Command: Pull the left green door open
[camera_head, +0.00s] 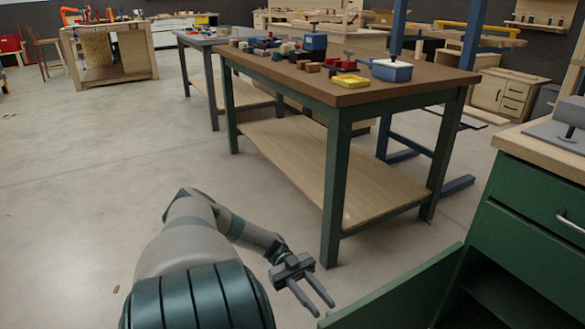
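The green cabinet (535,235) stands at the right edge, with a drawer front and a metal handle (570,224) under its wooden top. Its left green door (405,293) stands swung out from the cabinet, reaching toward the lower middle of the picture. The dark inside of the cabinet (500,295) shows to the right of the door. My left gripper (325,310) is open and empty, with its two fingers apart. Its fingertips are close to the free end of the door; I cannot tell whether they touch it. The door's handle is not visible. My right gripper is not in view.
A workbench (337,112) with green legs and a low wooden shelf (385,190) stands beyond the door. Small tools and boxes lie on its top. A grey device (570,113) sits on the cabinet top.

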